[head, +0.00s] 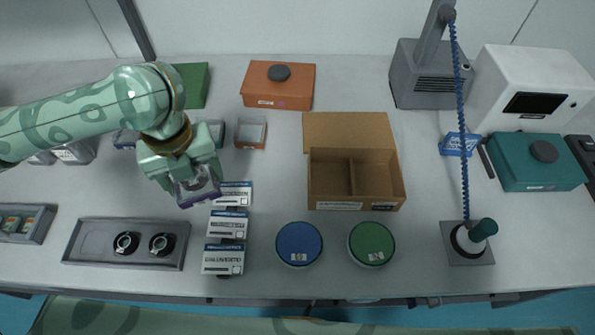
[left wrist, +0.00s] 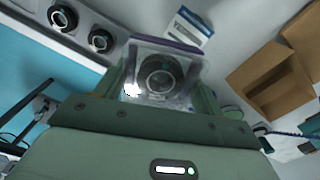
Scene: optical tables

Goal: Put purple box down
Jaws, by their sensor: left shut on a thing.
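My left gripper (head: 182,177) is shut on the purple box (head: 198,188), a small clear case with a purple edge and a dark round part inside. The box is held over the table, just left of a column of white labelled boxes. In the left wrist view the purple box (left wrist: 162,72) sits between the fingers, its purple edge at the top. I cannot tell how high it is above the table. My right gripper is not in view.
A grey tray (head: 85,252) with two black round parts lies at front left. White labelled boxes (head: 228,224) stand close right of the held box. An open cardboard box (head: 328,180), blue tub (head: 299,244) and green tub (head: 371,244) stand further right. Small clear-topped boxes (head: 251,133) lie behind.

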